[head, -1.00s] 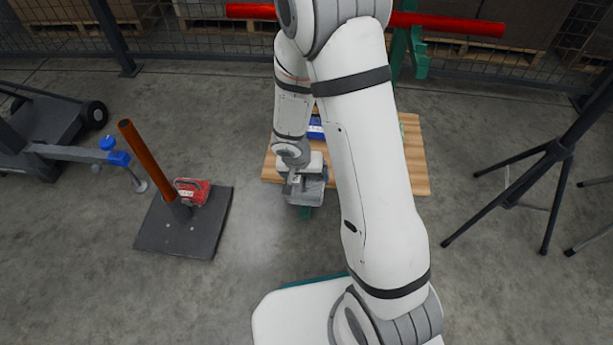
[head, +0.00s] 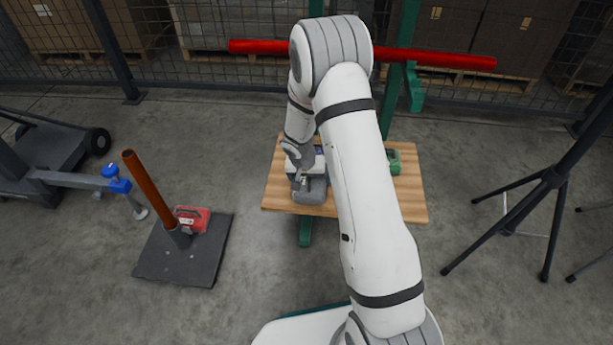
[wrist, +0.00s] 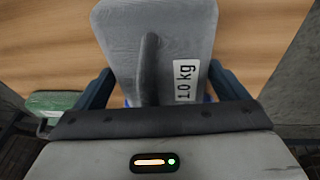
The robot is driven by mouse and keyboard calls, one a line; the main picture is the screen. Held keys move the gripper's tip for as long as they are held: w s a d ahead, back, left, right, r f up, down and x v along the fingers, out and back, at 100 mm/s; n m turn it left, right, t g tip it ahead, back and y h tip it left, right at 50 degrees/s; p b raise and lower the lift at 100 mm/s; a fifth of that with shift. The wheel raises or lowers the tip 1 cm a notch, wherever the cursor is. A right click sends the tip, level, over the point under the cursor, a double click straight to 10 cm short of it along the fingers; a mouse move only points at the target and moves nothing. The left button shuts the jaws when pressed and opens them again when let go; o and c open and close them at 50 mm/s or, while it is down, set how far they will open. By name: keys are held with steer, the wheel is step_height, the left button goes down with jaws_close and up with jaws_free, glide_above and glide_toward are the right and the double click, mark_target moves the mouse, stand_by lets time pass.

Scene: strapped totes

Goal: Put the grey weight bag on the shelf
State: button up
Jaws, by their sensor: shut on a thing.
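The grey weight bag (wrist: 122,40) with a white "10 kg" label fills the top middle of the wrist view. In the head view the bag (head: 312,191) hangs from my gripper (head: 301,178) over the front left part of the wooden shelf (head: 404,204). The wood also shows behind the bag in the wrist view (wrist: 50,35). I cannot tell whether the bag touches the wood.
A green bag (head: 394,162) lies on the shelf's right part. A blue item (head: 319,150) is partly hidden behind my wrist. A red bag (head: 190,216) lies by an orange post (head: 150,200) on a black plate (head: 170,264). A black tripod (head: 553,177) stands right. A red bar (head: 440,58) crosses behind.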

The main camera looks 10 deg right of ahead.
mark_target(304, 185)
steer(key=shift+f, duration=0.3)
steer(key=shift+f, duration=0.1)
steer(key=o, duration=1.4)
steer(key=shift+o, duration=0.2)
steer(key=p+v, duration=0.4)
steer(key=v, duration=0.7)
steer(key=s+d+r+n, duration=0.1)
steer(key=s+d+r, duration=0.1)
steer(key=s+r, duration=0.4)
steer(key=s+d+r, duration=0.2)
steer(key=s+r, duration=0.2)
steer(key=r, duration=0.5)
steer(key=s+r+n+y, duration=0.1)
steer(key=s+r, duration=0.2)
steer(key=s, duration=0.5)
steer(key=s+a+r+n+g+y, duration=0.1)
steer(key=s+r, duration=0.3)
steer(key=s, duration=0.4)
steer(key=shift+a+n+p, duration=0.2)
steer(key=shift+n+p, duration=0.15)
steer(key=shift+n, duration=0.05)
